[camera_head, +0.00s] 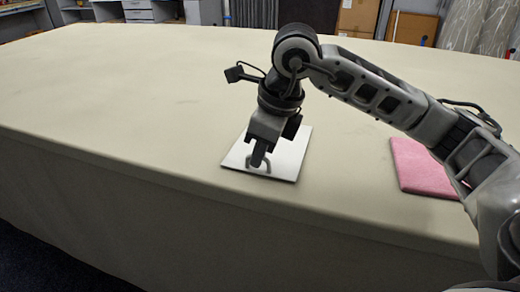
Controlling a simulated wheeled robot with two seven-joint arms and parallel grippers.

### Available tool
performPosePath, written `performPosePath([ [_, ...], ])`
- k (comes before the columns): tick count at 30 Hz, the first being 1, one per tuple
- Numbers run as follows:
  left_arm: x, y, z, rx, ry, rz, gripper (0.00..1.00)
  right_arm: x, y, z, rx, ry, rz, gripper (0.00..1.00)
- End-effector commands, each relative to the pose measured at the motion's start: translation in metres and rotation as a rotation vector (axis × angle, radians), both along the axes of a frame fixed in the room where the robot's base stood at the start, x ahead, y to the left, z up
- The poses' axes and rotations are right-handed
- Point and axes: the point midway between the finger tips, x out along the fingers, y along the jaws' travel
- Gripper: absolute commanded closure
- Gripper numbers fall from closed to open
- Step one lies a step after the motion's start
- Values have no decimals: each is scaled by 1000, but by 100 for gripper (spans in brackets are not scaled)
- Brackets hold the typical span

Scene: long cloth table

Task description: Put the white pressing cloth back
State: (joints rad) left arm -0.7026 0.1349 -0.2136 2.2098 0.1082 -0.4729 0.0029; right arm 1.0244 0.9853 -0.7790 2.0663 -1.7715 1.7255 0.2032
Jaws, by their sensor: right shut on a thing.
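A flat white square (285,158), which I take to be the white pressing cloth, lies on the table near its front edge. A grey arched loop or handle shows on it at the fingertips. My right gripper (259,160) points down over the square's left front part and is shut on it at the loop. The fingers and wrist hide part of the square, and the exact grip is too small to see. My left gripper is not in view.
The long table (120,95) has a pale cloth cover and is mostly bare. A pink folded cloth or pad (418,167) lies at the right, partly behind my right arm. Drawers (137,10) and cardboard boxes (357,15) stand beyond the far edge.

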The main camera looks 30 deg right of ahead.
Motion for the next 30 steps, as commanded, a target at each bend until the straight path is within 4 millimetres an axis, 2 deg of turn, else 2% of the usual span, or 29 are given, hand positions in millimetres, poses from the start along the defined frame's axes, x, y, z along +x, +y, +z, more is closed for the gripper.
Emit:
performPosePath([
  [12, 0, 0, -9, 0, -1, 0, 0, -1, 0, -12, -2, 7, 0, 100],
  [22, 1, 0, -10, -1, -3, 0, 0, -1, 0, -16, -3, 13, -1, 100],
  [25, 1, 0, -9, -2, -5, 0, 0, -1, 0, -15, -2, 12, -1, 71],
  [26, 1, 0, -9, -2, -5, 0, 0, -1, 0, -15, -2, 10, 0, 68],
  [30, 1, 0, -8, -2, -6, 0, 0, -1, 0, -13, -2, 7, 0, 68],
])
